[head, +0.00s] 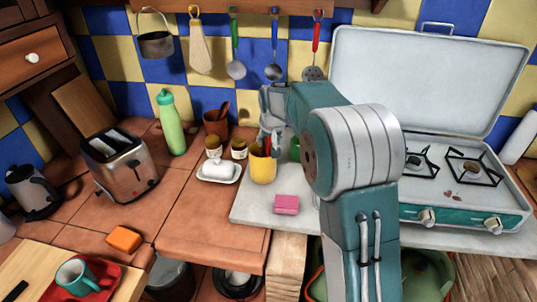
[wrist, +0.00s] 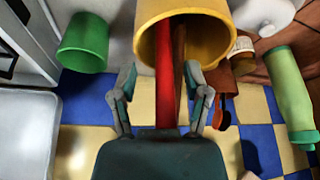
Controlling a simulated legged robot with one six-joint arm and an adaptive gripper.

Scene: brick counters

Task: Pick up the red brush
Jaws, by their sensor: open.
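The red brush shows as a long red handle (wrist: 165,75) in the wrist view, standing in a yellow cup (wrist: 205,30) beside a brown handle (wrist: 180,70). Its head is hidden. The yellow cup (head: 263,170) also shows in the head view, on the counter left of the stove. My gripper (wrist: 162,72) is open, with one finger on each side of the two handles near the cup's rim. In the head view my gripper (head: 269,142) is just above the cup, partly hidden by its own links. I cannot tell whether the fingers touch the handles.
A green cup (wrist: 84,42) stands close to the yellow cup. White dish (head: 218,172), small jars, brown pot (head: 216,124) and green bottle (head: 170,122) stand left. A pink sponge (head: 286,204) lies in front. The stove (head: 460,205) is right; utensils hang behind.

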